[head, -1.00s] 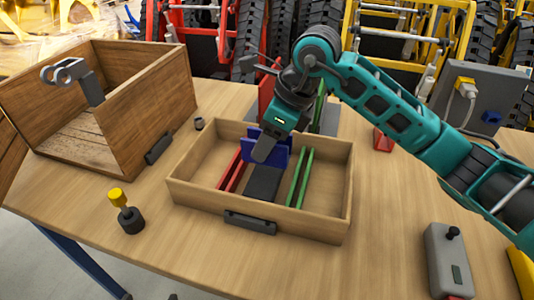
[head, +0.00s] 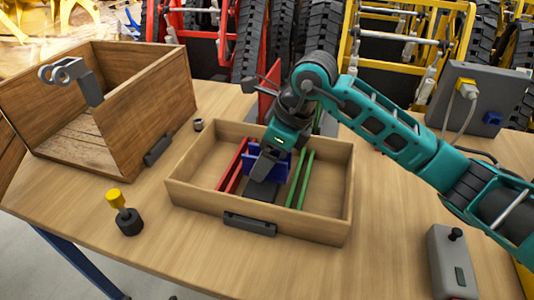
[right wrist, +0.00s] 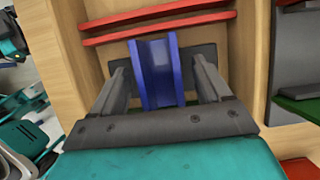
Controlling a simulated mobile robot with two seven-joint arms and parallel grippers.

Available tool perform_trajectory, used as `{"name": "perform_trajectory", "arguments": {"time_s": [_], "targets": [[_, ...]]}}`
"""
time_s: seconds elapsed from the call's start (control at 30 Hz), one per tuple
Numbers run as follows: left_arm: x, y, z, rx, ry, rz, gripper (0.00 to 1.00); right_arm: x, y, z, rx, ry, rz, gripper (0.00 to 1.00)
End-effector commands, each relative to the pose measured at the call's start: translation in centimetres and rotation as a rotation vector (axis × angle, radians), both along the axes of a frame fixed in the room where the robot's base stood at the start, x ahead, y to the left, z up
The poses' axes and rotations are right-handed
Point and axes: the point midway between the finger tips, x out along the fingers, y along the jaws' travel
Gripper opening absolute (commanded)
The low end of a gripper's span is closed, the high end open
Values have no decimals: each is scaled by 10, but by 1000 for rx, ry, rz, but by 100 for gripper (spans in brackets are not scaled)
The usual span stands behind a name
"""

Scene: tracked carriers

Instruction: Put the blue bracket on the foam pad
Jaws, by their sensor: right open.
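The blue bracket (head: 283,166) stands in the shallow wooden tray, over the dark grey foam pad (head: 262,194). In the right wrist view the bracket (right wrist: 158,72) shows as an upright blue channel against the dark pad (right wrist: 204,55). My right gripper (head: 265,167) reaches down into the tray at the bracket. Its fingers (right wrist: 162,88) are open, one on each side of the bracket, with gaps showing. The bracket seems to rest on the pad, but its contact edge is partly hidden by the gripper. My left gripper is not in view.
The tray (head: 190,196) has red rails (head: 233,172) left of the pad and green rails (head: 301,180) right of it. A tall wooden box (head: 150,105) with a grey forked part (head: 70,75) stands left. A yellow-topped knob (head: 122,212) and a grey control box (head: 450,262) stand nearer.

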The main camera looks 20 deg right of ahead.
Motion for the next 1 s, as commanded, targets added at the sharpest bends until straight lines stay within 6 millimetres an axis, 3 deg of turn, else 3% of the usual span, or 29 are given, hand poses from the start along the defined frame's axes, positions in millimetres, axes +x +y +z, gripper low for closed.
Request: {"name": "perform_trajectory", "arguments": {"time_s": [0.23,0.7,1.0], "targets": [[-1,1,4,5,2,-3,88,-1,-2,10,1,-3,-1,77],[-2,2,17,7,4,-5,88,-21,-32,96,-1,-4,-1,77],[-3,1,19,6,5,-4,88,-26,-38,114,0,0,0,77]]}}
